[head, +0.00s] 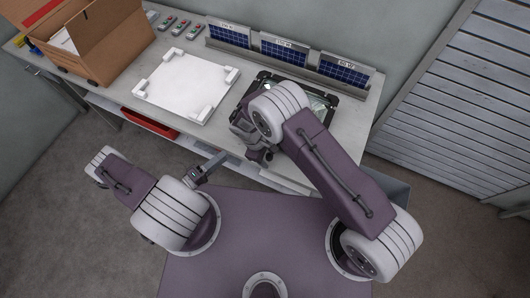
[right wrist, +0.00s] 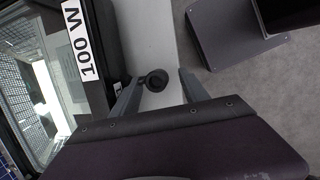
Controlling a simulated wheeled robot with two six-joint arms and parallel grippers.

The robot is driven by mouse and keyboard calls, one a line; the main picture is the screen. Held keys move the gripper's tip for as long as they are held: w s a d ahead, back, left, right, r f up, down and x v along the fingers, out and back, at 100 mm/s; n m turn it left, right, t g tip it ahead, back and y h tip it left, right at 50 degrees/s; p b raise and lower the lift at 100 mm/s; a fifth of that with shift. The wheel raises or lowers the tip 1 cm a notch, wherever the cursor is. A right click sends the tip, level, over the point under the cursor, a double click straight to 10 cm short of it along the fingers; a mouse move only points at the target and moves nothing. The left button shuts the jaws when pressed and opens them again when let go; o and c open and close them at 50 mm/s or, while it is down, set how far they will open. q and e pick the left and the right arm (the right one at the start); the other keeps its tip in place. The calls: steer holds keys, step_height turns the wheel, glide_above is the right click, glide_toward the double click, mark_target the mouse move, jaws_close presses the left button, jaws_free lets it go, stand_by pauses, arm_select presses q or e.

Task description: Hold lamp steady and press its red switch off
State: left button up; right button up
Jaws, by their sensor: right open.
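The lamp (head: 322,101) is a black-framed floodlight with a glass front, lying on the bench and partly hidden behind my right arm. In the right wrist view its black housing (right wrist: 108,30) fills the left side, with a white "100 W" label. A round black part (right wrist: 155,80) beside the housing shows between the fingers of my right gripper (right wrist: 159,80). The right gripper is open; in the head view it (head: 258,154) is low beside the lamp, near the bench's front edge. My left gripper (head: 208,167) is before the bench, away from the lamp; its jaw opening is unclear. No red switch on the lamp shows.
A white board with corner blocks (head: 184,88) lies left of the lamp. A cardboard box (head: 112,48) stands at the far left. Solar panels (head: 284,50) line the back edge, and small switch boxes (head: 180,27) stand beside them. A red tray (head: 150,122) is below the bench top.

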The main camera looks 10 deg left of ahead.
jaws_close()
stand_by(1.4)
steer(key=shift+c, duration=0.9)
jaws_free()
jaws_close()
